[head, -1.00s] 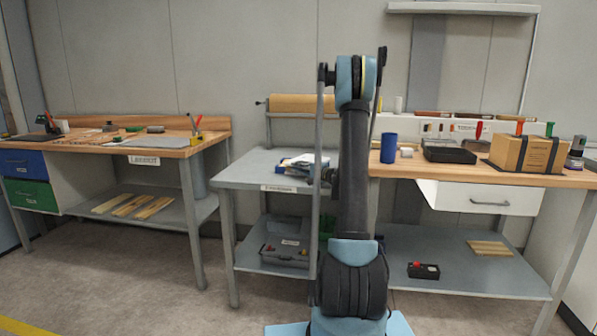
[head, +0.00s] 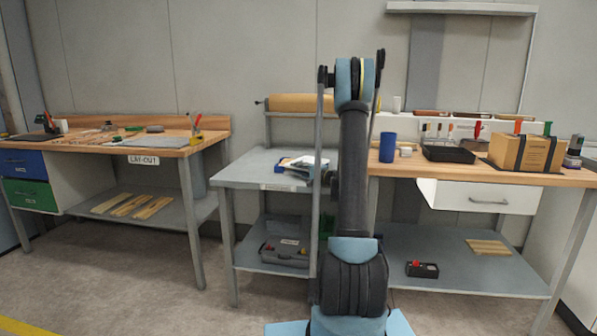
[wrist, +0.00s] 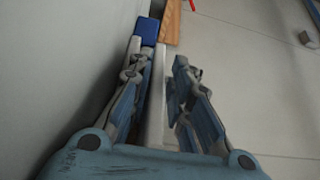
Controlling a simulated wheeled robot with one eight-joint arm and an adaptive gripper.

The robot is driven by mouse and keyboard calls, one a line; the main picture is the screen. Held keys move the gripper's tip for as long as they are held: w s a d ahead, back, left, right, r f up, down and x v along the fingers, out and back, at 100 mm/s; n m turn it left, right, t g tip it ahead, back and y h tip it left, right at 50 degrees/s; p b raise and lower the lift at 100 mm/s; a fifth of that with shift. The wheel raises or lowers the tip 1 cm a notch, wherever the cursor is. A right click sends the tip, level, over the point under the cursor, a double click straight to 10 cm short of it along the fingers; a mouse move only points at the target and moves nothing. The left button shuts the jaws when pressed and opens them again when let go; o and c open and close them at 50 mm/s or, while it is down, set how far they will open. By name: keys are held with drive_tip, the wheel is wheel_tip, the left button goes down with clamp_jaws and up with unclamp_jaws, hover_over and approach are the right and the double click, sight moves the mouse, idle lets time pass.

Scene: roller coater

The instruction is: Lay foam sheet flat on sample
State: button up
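On the small grey table (head: 258,168) in the middle lies a low pile of flat items (head: 302,164), white, blue and dark. My arm covers its right side. I cannot tell which piece, if any, is the foam sheet or the sample. My gripper (wrist: 161,58) shows in the wrist view with its two fingers apart. A pale narrow strip runs between them, and I cannot tell what it is; it does not look clamped. In the head view my arm hides most of the gripper.
A large roll (head: 300,103) sits on a rack behind the small table. The right bench (head: 425,169) carries a blue cylinder (head: 388,148), a black tray (head: 448,154) and a cardboard box (head: 522,153). The left bench (head: 110,142) holds tools and a grey sheet (head: 160,142).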

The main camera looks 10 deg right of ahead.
drive_tip(key=shift+s+f, duration=0.1)
idle(0.4)
drive_tip(key=shift+r, duration=0.2)
drive_tip(key=v, duration=1.1)
drive_tip(key=shift+s+d+r, duration=0.15)
drive_tip(key=shift+d+r, duration=0.05)
drive_tip(key=shift+r, duration=0.05)
drive_tip(key=s+a+n+g+h, duration=0.2)
drive_tip(key=s+a+n+g, duration=0.15)
drive_tip(key=s+a, duration=0.45)
drive_tip(key=s+a+n+g+h, duration=0.15)
drive_tip(key=s+a+g, duration=0.3)
drive_tip(key=s, duration=0.75)
drive_tip(key=s+d+f+n+g+h, duration=0.1)
drive_tip(key=s+d+f+h, duration=0.1)
drive_tip(key=s, duration=0.7)
drive_tip(key=s+d+f+n+g+h, duration=0.1)
drive_tip(key=s+d+f+n+h, duration=0.1)
drive_tip(key=s, duration=0.7)
drive_tip(key=s+d+f+n+g+h, duration=0.1)
drive_tip(key=s+d+f+n+h, duration=0.1)
drive_tip(key=s, duration=0.7)
drive_tip(key=shift+d+f+g+h, duration=0.3)
drive_tip(key=shift+d+f+h, duration=0.2)
drive_tip(key=shift+f+h, duration=0.7)
drive_tip(key=shift+s+f, duration=0.15)
